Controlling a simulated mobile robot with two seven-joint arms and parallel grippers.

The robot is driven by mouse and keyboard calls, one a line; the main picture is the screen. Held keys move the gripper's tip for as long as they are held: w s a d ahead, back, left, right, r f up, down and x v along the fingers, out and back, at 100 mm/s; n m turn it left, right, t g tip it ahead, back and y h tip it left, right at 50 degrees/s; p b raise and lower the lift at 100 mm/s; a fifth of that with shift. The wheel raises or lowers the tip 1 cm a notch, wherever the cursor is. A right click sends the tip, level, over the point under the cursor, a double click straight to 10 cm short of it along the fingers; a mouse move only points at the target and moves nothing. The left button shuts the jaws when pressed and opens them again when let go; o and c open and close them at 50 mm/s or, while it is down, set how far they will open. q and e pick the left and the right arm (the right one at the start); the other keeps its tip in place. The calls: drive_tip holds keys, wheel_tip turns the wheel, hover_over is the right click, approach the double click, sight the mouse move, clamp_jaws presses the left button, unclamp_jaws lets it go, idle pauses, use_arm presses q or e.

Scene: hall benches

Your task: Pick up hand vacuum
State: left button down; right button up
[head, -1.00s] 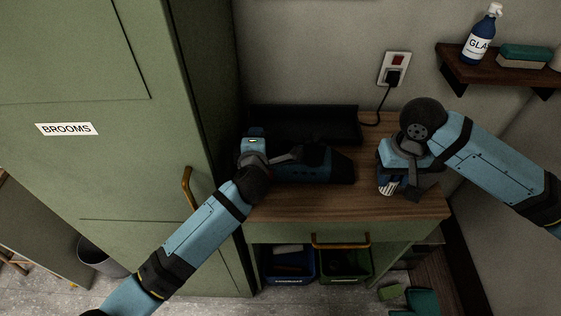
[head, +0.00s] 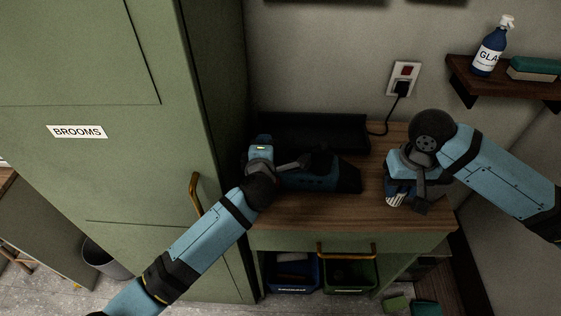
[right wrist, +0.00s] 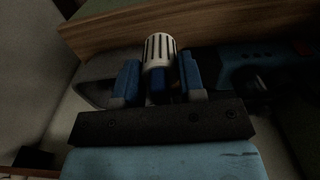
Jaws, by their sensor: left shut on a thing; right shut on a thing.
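The hand vacuum (head: 338,178), blue-teal and black, lies on the wooden cabinet top (head: 385,226). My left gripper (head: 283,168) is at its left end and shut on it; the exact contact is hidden. In the right wrist view the vacuum's blue-teal body (right wrist: 262,56) shows at the upper right, with a small red part. My right gripper (head: 401,187) is over the cabinet's right end, right of the vacuum. It is shut on a white ribbed piece (right wrist: 158,50), which stands between its blue fingers in the right wrist view; its lower part is mostly hidden.
A black tray-like piece (head: 310,132) lies along the wall behind the vacuum. A cord runs from it to a wall socket (head: 403,78). A shelf (head: 500,82) holds a spray bottle (head: 489,50). The tall green broom cupboard (head: 150,150) bounds the left side. Bins (head: 347,275) stand below.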

use_arm(q)
drive_tip(key=shift+r, duration=0.15)
wheel_tip(320, 180, up, 20)
drive_tip(key=p, duration=0.1)
use_arm(e)
drive_tip(key=shift+r, duration=0.7)
use_arm(q)
drive_tip(key=shift+n+y, duration=0.3)
drive_tip(key=f, duration=0.6)
drive_tip(key=w+f, duration=0.1)
drive_tip(key=f, duration=0.3)
drive_tip(key=shift+w+a, duration=0.1)
drive_tip(key=f, duration=0.6)
drive_tip(key=s+f, duration=0.1)
drive_tip(key=f, duration=0.2)
drive_tip(key=shift+f, duration=0.5)
